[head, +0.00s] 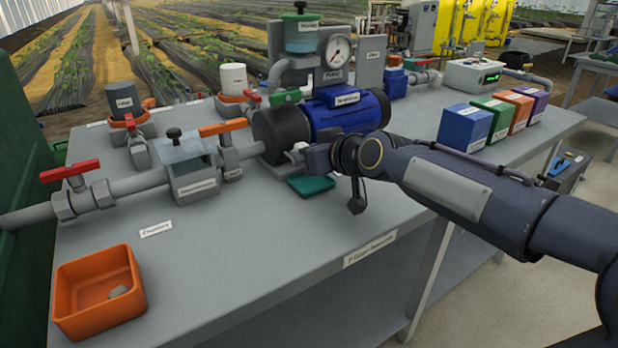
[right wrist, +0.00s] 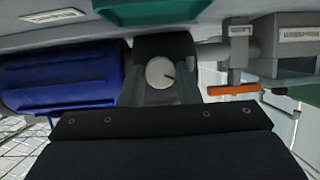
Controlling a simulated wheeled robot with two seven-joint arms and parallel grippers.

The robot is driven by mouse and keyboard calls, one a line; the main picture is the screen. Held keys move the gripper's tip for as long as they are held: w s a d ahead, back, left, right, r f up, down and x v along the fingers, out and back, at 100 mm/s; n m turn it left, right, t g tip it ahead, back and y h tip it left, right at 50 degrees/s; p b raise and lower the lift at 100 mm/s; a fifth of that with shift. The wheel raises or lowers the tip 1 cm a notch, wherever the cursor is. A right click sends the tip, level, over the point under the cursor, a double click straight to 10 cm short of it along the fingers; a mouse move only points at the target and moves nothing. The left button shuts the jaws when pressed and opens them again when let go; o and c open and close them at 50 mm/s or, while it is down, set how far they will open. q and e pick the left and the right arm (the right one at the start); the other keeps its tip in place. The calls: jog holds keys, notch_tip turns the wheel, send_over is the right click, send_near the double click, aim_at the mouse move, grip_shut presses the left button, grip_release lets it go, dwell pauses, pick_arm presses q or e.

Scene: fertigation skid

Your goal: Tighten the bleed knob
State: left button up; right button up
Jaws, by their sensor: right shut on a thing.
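The bleed knob is a pale round knob with a dark mark on its face, on the dark end of the blue pump (head: 345,112). In the right wrist view the knob (right wrist: 159,72) sits between my two fingers, which close on its sides. My right gripper (head: 303,154) reaches in from the right at the pump's front end; it also shows in the right wrist view (right wrist: 160,84). In the head view the gripper mostly covers the knob. My left gripper is in neither view.
A green tray (head: 311,186) lies on the bench (head: 230,262) below the gripper. An orange-handled valve (head: 223,128) and a clear-topped filter box (head: 188,170) stand left of the pump. An orange bin (head: 98,291) is at front left. Several coloured boxes stand at right.

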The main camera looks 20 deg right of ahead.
jog(key=m+y+b, duration=0.1)
jog(key=b, duration=0.2)
jog(key=m+y+b, duration=0.1)
jog(key=m+b, duration=0.1)
jog(key=b, duration=0.1)
jog(key=shift+d+f+b, duration=0.15)
jog(key=shift+f+b, duration=0.25)
jog(key=shift+m+y+b, duration=0.35)
jog(key=shift+m+y, duration=0.05)
jog(key=shift+m+y+b, duration=0.5)
jog(key=shift+m+b, duration=0.05)
jog(key=shift+m, duration=0.45)
jog(key=shift+d+m+t+y, duration=0.1)
jog(key=shift+m+t+y, duration=0.6)
jog(key=shift+m, duration=0.9)
jog(key=o, duration=1)
jog(key=shift+d+r, duration=0.1)
